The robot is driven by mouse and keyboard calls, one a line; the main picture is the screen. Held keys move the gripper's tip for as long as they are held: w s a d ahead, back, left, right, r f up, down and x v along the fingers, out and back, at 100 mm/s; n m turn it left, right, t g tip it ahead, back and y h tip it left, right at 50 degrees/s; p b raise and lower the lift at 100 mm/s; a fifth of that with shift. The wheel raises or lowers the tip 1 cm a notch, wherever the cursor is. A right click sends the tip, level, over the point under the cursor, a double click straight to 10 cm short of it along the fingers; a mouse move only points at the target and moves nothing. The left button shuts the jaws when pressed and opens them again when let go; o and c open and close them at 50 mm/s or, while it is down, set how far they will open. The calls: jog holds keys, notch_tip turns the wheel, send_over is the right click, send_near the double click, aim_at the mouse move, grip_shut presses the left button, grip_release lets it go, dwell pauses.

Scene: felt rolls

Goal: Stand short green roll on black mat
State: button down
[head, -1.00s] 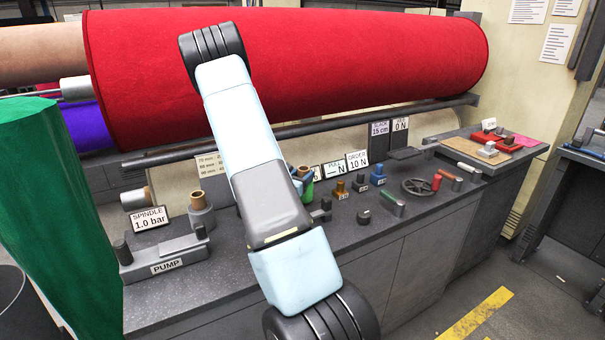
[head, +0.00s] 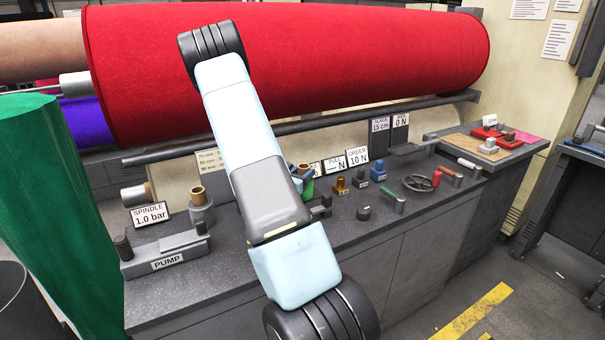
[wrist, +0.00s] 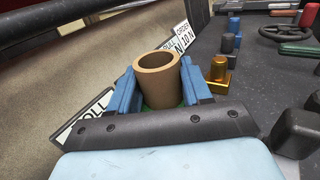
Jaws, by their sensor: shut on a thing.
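The short green roll (head: 309,190) shows in the head view as a small green patch beside my forearm, above the dark worktop. In the wrist view its brown, open cardboard core (wrist: 155,84) points up between my fingers, with a little green felt showing below. My gripper (wrist: 158,76) has blue fingers on both sides of the core and is shut on the roll. The roll looks roughly upright; its lower end is hidden by the gripper body, so I cannot tell whether it touches the worktop. I cannot pick out the black mat with certainty.
A big red roll (head: 300,65) lies behind the worktop (head: 345,228). A tall green roll (head: 45,200) stands at left. The pump (head: 165,252), a brass block (head: 340,186), a blue block (head: 378,173) and a handwheel (head: 420,183) stand on the worktop. Signs line its back.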

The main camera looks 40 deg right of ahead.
jog(key=shift+c, duration=2.1)
grip_release()
jog(key=shift+f, duration=0.1)
jog(key=shift+a, duration=0.15)
jog(key=v, duration=1.3)
jog(key=shift+a, duration=0.3)
jog(key=shift+s, duration=0.1)
